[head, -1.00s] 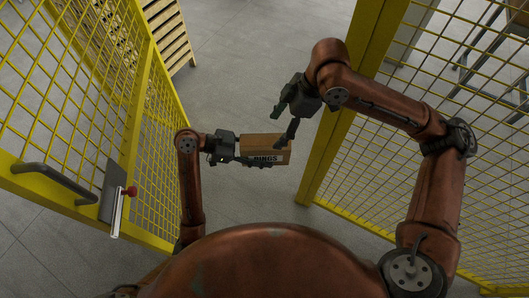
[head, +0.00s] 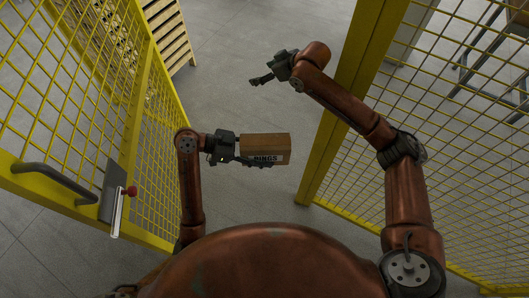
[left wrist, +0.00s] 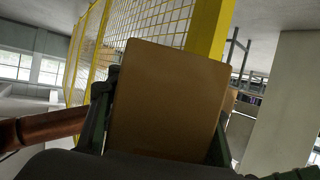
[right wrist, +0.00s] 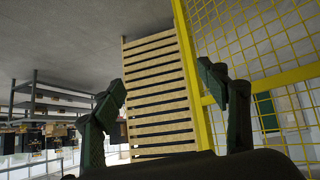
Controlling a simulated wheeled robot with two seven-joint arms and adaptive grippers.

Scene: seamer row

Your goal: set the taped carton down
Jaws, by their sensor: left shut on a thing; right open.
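The carton (head: 264,146) is a small brown box with a white label reading "RINGS" on its side. My left gripper (head: 250,160) is shut on it and holds it out in front of my body, above the grey floor. In the left wrist view the carton (left wrist: 167,100) fills the middle, between the two fingers; tape cannot be made out. My right gripper (head: 262,80) is open and empty, farther out than the carton and apart from it. In the right wrist view its fingers (right wrist: 165,100) stand wide apart with nothing between them.
A yellow mesh gate (head: 150,120) with a handle and latch stands at left. A yellow post (head: 345,120) and mesh fence stand at right, close to my right arm. A slatted wooden pallet (head: 168,35) is at the back left. The floor (head: 225,70) between is clear.

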